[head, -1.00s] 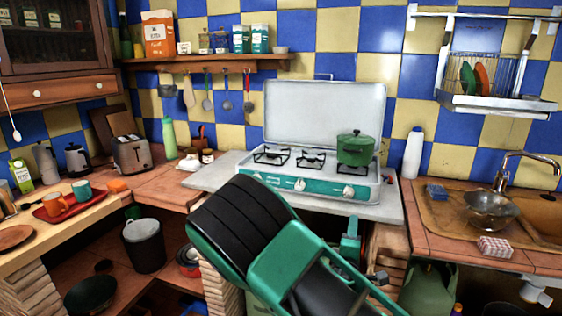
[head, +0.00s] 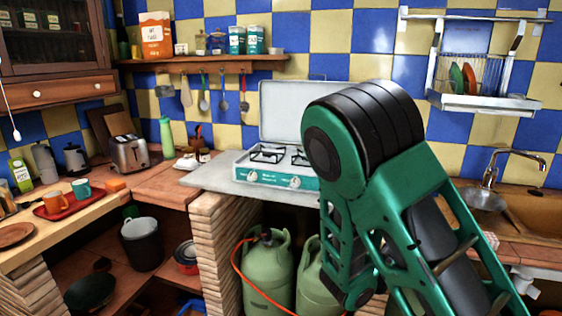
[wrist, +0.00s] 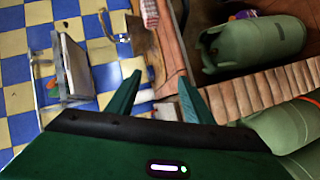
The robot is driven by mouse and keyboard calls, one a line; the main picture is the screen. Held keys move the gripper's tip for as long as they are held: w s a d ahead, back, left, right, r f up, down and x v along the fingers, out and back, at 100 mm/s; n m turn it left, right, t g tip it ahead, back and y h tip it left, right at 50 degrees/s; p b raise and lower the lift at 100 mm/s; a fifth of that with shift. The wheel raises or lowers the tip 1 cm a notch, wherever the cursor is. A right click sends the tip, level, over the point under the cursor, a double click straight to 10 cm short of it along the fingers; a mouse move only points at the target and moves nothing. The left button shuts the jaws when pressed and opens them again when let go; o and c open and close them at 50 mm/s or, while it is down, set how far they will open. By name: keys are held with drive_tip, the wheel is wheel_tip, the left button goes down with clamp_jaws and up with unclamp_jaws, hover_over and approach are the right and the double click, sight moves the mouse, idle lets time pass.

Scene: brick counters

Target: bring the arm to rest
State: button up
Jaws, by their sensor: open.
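My arm (head: 370,130), green and black, rises in the right half of the head view and covers the right part of the stove. My gripper is not clearly visible in the head view. In the wrist view my gripper (wrist: 160,100) shows two green fingers spread apart with nothing between them. Beyond the fingers are the tiled wall, the counter edge and the sink area, seen sideways.
The camping stove (head: 275,165) stands on the counter with its lid up. Green gas cylinders (head: 268,275) stand below. The dish rack (head: 485,104) hangs on the wall above the sink (head: 535,215). A red tray (head: 62,207) with cups is at left.

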drive_tip(key=s+d+f+m+g+y, duration=0.1)
drive_tip(key=s+d+m+g+y, duration=0.1)
drive_tip(key=s+d+m+g, duration=0.45)
drive_tip(key=s+d+f+m+g+y, duration=0.15)
drive_tip(key=s+d, duration=0.25)
drive_tip(key=s, duration=0.6)
drive_tip(key=s+a+r+m+y, duration=0.1)
drive_tip(key=s+a+r+y, duration=0.3)
drive_tip(key=s, duration=0.4)
drive_tip(key=s+a+r+m+g+y, duration=0.1)
drive_tip(key=s+a+r+y, duration=0.3)
drive_tip(key=s, duration=0.5)
drive_tip(key=shift+s+m+g, duration=0.3)
drive_tip(key=shift+m, duration=0.3)
